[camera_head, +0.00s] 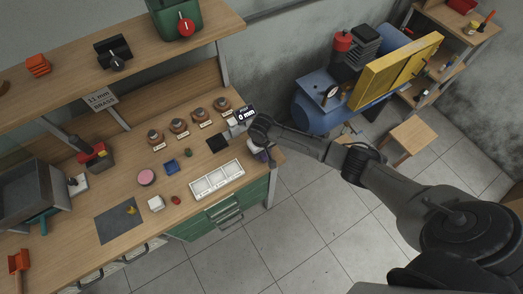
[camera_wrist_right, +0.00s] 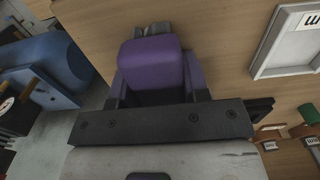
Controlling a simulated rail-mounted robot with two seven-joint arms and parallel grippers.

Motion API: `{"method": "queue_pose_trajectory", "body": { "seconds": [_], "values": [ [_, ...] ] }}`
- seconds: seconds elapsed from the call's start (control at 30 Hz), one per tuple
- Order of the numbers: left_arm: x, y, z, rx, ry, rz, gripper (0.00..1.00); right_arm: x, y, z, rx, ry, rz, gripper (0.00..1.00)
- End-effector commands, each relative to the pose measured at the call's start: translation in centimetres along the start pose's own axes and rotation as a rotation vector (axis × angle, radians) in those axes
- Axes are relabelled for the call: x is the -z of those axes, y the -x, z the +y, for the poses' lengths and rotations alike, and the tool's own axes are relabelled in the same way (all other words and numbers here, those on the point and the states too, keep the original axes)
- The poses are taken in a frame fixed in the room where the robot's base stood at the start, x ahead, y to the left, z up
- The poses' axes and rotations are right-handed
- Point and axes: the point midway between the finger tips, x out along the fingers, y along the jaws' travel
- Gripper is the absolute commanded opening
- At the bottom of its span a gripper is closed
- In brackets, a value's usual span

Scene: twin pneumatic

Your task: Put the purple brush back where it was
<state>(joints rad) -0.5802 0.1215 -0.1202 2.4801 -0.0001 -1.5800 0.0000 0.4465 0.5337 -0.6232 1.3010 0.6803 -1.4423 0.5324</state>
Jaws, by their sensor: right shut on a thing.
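The purple brush (camera_wrist_right: 152,65) sits between the fingers of my right gripper (camera_wrist_right: 157,85) in the right wrist view. Its purple block faces the camera, and grey bristles (camera_wrist_right: 152,30) show beyond it. The wooden bench top lies behind it; I cannot tell whether the bristles touch the wood. In the head view my right gripper (camera_head: 261,148) is at the right end of the bench, and the brush is mostly hidden there. My left gripper is not in view.
A white tray with compartments (camera_head: 193,196) lies left of my right gripper. The bench edge drops to the floor; a blue compressor (camera_head: 310,115) stands to the right.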

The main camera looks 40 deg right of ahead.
Motion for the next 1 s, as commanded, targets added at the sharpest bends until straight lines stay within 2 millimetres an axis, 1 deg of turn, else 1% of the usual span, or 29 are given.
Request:
{"method": "queue_pose_trajectory", "body": {
  "seconds": [0.07,0.1,0.33,0.57,0.67,0.77,1.0],
  "values": [
    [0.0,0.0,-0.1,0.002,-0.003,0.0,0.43,0.0,-0.2,0.0,0.0,0.0,0.0,0.23],
    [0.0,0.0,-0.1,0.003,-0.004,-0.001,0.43,0.0,-0.2,0.0,0.0,0.0,0.0,0.45],
    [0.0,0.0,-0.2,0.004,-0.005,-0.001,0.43,0.0,-0.2,0.0,0.0,0.0,0.0,0.67],
    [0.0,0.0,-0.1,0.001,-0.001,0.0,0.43,0.0,-0.2,0.0,0.0,0.0,0.0,0.68],
    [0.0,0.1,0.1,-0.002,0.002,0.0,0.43,0.0,0.3,0.0,0.0,0.0,0.001,0.68],
    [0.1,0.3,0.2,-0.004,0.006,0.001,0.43,0.1,1.5,0.0,0.001,0.0,0.002,0.68],
    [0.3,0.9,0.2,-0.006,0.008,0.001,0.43,0.1,6.0,0.0,0.002,0.001,0.003,0.68]
  ]
}}
